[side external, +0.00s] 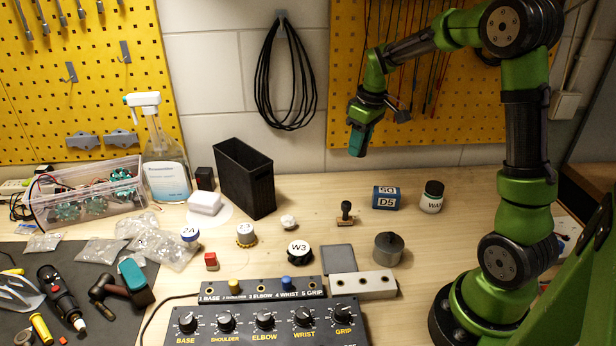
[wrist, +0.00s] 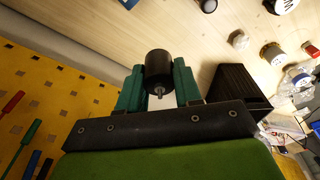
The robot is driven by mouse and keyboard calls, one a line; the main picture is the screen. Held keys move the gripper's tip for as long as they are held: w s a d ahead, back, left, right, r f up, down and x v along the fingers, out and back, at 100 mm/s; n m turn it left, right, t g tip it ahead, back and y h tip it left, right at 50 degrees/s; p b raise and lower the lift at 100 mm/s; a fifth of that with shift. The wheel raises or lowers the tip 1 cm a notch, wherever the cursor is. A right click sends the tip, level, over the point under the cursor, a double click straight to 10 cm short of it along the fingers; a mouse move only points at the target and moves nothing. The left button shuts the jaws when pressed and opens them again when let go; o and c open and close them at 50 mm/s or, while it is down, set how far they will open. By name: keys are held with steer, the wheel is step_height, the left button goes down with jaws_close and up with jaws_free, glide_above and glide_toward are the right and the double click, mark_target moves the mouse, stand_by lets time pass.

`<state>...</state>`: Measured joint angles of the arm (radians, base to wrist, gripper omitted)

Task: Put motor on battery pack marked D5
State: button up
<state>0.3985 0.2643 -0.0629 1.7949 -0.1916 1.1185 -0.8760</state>
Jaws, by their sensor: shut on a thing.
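The motor (wrist: 159,66), a dark cylinder with a thin metal shaft, is between the teal fingers of my gripper (wrist: 158,80) in the wrist view. My gripper is shut on it.
A white jar (side external: 432,200) stands right of the pack and a stamp-like tool (side external: 346,214) stands left of it. A grey cylinder (side external: 388,252) stands in front. A black bin (side external: 245,180) stands further left. The control box (side external: 265,322) fills the front.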

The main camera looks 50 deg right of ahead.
steer(key=s+a+f, duration=0.2)
steer(key=s, duration=0.8)
steer(key=s+a+f, duration=0.2)
steer(key=s+f, duration=0.1)
steer(key=s, duration=0.7)
glide_above(384, 189)
steer(key=s, duration=0.1)
steer(key=shift+a+f+m, duration=0.1)
steer(key=shift+f+m, duration=0.2)
steer(key=shift+f, duration=0.4)
steer(key=shift+w+f, duration=0.15)
steer(key=shift+f, duration=1.6)
steer(key=shift+f, duration=0.15)
steer(key=o, duration=1.1)
steer(key=shift+c, duration=0.2)
